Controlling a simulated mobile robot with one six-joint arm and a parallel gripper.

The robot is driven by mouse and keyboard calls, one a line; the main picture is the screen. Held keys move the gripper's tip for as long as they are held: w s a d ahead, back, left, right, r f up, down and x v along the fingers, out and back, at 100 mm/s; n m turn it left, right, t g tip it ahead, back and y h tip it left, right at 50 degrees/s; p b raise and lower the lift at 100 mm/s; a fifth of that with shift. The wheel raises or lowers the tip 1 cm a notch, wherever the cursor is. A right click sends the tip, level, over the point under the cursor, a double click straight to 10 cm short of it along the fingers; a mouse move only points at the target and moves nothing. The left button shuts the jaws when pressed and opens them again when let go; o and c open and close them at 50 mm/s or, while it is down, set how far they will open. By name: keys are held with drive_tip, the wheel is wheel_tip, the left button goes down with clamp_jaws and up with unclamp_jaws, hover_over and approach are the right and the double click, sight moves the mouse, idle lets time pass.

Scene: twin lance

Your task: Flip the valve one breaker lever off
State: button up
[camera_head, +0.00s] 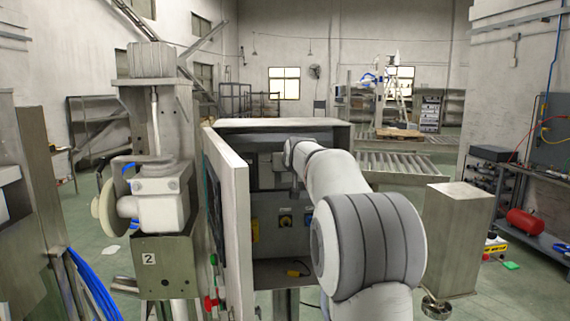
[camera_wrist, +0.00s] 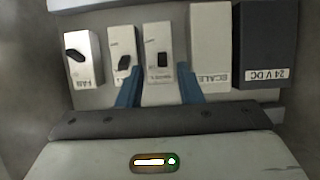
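In the wrist view a row of breakers sits ahead of my gripper (camera_wrist: 160,88). The middle breaker (camera_wrist: 160,42) is a light grey block with a small black lever (camera_wrist: 162,61) and a small label that looks like a valve label; its number is too blurred to be sure. A similar breaker (camera_wrist: 122,45) with a black lever stands to its left. My gripper's two blue fingers are apart, one on each side of the middle breaker's lower part, with nothing held. I cannot tell whether they touch it. In the head view my arm reaches into the open cabinet (camera_head: 282,124) and hides much of its inside.
A breaker labelled FAN (camera_wrist: 82,55) is at far left; a block labelled SCALE (camera_wrist: 209,45) and a dark 24 V DC block (camera_wrist: 265,45) are to the right. The open cabinet door (camera_head: 232,220) stands left of my arm. A metal post (camera_head: 455,240) stands to the right.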

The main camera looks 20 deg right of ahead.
drive_tip(key=shift+a+p+x, duration=0.1)
drive_tip(key=shift+p+x, duration=0.05)
drive_tip(key=shift+x, duration=0.45)
drive_tip(key=shift+a+p+x, duration=0.15)
drive_tip(key=shift+x, duration=0.45)
drive_tip(key=shift+c, duration=0.4)
clamp_jaws()
drive_tip(key=shift+d, duration=0.1)
